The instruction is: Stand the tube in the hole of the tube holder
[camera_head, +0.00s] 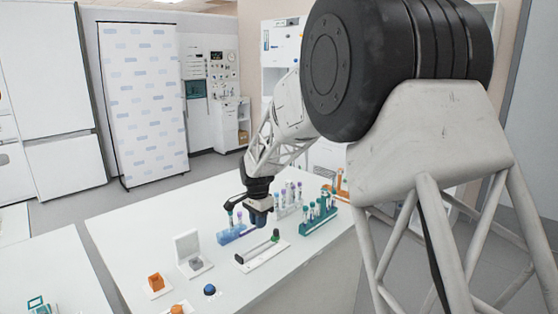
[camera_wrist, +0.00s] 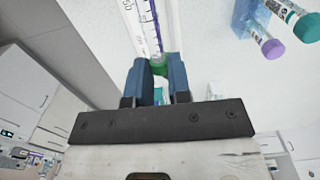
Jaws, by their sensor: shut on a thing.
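My gripper (camera_head: 259,217) hangs over the white table in the head view. In the wrist view its two blue fingers (camera_wrist: 160,75) are a small gap apart, with a green part (camera_wrist: 160,65) showing between the tips. I take this for the end of the tube; most of the tube is hidden. A white strip with scale marks (camera_wrist: 143,20) lies beyond the fingertips. In the head view a long white track (camera_head: 265,257) lies below and right of my gripper, with a dark rod and a green end (camera_head: 275,235) on it. I cannot tell which piece is the tube holder.
A blue rack with tubes (camera_head: 232,234) stands left of my gripper, and a teal rack with tubes (camera_head: 318,218) stands right. A white stand (camera_head: 190,252), an orange block (camera_head: 156,283) and a blue-topped knob (camera_head: 209,290) are nearer. The table's left part (camera_head: 120,240) is clear.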

